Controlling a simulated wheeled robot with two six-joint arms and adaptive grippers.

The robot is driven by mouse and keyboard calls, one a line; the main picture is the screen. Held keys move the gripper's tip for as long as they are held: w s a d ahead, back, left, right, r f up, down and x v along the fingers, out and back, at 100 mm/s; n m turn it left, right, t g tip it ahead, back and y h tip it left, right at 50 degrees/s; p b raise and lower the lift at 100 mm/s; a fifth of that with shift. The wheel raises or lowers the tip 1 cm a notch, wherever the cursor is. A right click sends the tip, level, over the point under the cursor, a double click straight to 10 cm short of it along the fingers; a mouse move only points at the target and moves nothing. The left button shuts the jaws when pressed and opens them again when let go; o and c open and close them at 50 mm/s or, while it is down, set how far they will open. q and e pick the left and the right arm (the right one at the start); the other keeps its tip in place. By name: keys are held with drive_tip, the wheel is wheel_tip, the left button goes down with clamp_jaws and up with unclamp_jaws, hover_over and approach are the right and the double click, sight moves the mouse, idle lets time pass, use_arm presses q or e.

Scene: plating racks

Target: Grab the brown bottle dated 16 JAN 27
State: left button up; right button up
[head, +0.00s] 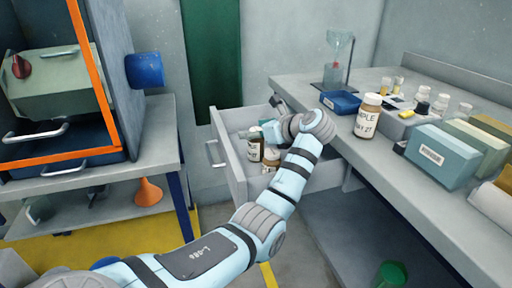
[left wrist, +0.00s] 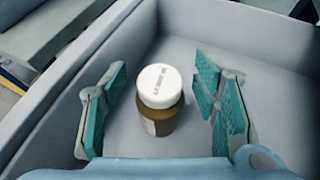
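My left gripper (head: 270,131) reaches into the open drawer (head: 236,178) under the bench. In the left wrist view my left gripper (left wrist: 162,74) is open, with its teal pads apart on either side of a brown bottle (left wrist: 161,121) with a white cap. The bottle stands upright on the drawer floor, and the print on its cap is too small to read. In the head view brown bottles with white labels (head: 254,152) show in the drawer, partly hidden by my arm. Another brown bottle (head: 368,119) stands on the bench, its partly visible label ending in 27. My right gripper is out of view.
The bench (head: 400,187) holds a blue tray (head: 341,102), several small bottles and vials, and a teal box (head: 443,156) at the right. A shelf unit with an orange frame (head: 93,62) stands at the left. The drawer walls rise close around my left gripper.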

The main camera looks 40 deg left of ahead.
use_arm(q)
drive_tip(key=c, duration=1)
